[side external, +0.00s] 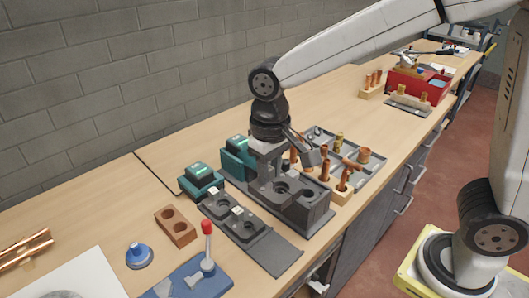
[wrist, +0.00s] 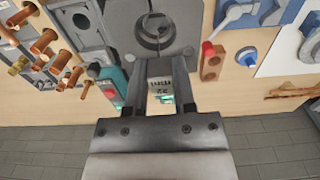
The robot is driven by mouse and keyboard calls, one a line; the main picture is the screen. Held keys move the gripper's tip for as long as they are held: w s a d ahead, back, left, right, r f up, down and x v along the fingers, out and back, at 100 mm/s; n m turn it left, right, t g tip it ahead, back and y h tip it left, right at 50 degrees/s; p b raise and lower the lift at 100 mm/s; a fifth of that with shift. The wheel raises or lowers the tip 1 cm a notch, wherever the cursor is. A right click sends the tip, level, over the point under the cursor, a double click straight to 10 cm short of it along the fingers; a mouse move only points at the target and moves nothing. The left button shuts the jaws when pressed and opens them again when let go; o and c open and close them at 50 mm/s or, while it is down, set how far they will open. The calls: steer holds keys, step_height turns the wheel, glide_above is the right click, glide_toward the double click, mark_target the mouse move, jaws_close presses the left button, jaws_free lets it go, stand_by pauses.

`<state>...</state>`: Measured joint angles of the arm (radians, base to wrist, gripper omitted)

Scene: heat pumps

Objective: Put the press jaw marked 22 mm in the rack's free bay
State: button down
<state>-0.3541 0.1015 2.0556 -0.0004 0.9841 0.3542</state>
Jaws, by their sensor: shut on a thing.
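My gripper (side external: 268,163) points down over the workbench and is shut on a dark grey press jaw. In the wrist view my gripper (wrist: 166,88) has the jaw's pale label between its fingers; it seems to read 22 mm, upside down. The press jaw (wrist: 122,32) has a round opening and fills the top middle of that view. A low dark rack (side external: 268,256) lies in front of and left of the gripper in the side view. Two jaws (side external: 243,222) with white labels sit on it, and its near right end is bare.
Teal devices (side external: 200,177) stand behind the rack. A grey tray (side external: 372,160) with copper fittings lies to the right. A brown block with holes (side external: 175,225), a blue-knobbed item (side external: 139,256) and a red-handled lever tool (side external: 207,245) are on the left.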

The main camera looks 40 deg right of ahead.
steer(key=shift+f, duration=0.9)
steer(key=shift+f, duration=0.15)
steer(key=shift+f, duration=7.35)
steer(key=shift+f, duration=1.3)
